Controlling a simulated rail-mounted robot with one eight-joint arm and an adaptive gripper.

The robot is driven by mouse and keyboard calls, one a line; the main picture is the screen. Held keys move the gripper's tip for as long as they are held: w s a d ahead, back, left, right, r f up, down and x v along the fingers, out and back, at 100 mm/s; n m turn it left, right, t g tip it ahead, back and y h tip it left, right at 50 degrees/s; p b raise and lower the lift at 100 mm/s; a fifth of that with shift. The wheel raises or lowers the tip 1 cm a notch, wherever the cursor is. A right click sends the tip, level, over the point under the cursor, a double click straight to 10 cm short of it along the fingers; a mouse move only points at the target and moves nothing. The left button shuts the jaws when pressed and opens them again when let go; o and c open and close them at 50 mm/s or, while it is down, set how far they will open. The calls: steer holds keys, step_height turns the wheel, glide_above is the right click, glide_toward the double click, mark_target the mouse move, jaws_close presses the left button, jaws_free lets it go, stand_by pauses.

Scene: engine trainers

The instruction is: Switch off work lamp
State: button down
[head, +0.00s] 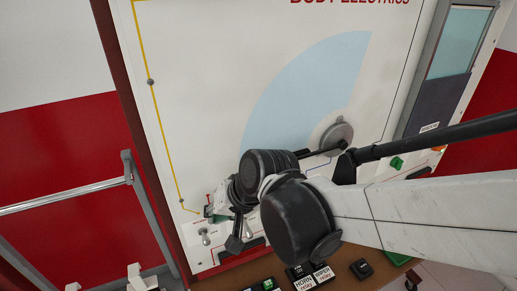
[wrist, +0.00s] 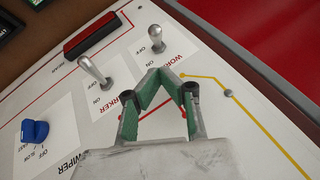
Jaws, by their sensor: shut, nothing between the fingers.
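The work lamp switch (wrist: 156,40) is a small metal toggle on the white panel, with OFF and ON marks and a partly covered WORK label. Its lever stands out from the panel; I cannot tell its position for sure. It appears at the panel's lower left in the head view (head: 204,236). My gripper (wrist: 157,72) is shut and empty, its green-padded fingers meeting at the tips. In the wrist view the tips appear just below the work toggle, apart from it. In the head view my gripper (head: 216,213) is beside the toggle, partly hidden by my wrist.
A second toggle (wrist: 93,70), labelled MARKER in part, stands left of the work toggle. A blue WIPER knob (wrist: 34,130) lies farther left. A black and red bar (wrist: 92,35) is above the toggles. A grey rail (head: 65,198) stands left of the panel.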

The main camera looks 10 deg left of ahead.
mark_target(207, 236)
steer(key=shift+s+a+f, duration=0.2)
steer(key=shift+s+f, duration=0.3)
steer(key=shift+f, duration=0.35)
steer(key=shift+s+a+f, duration=0.2)
steer(key=shift+s+f, duration=0.3)
steer(key=shift+f, duration=0.35)
steer(key=shift+d+f, duration=0.1)
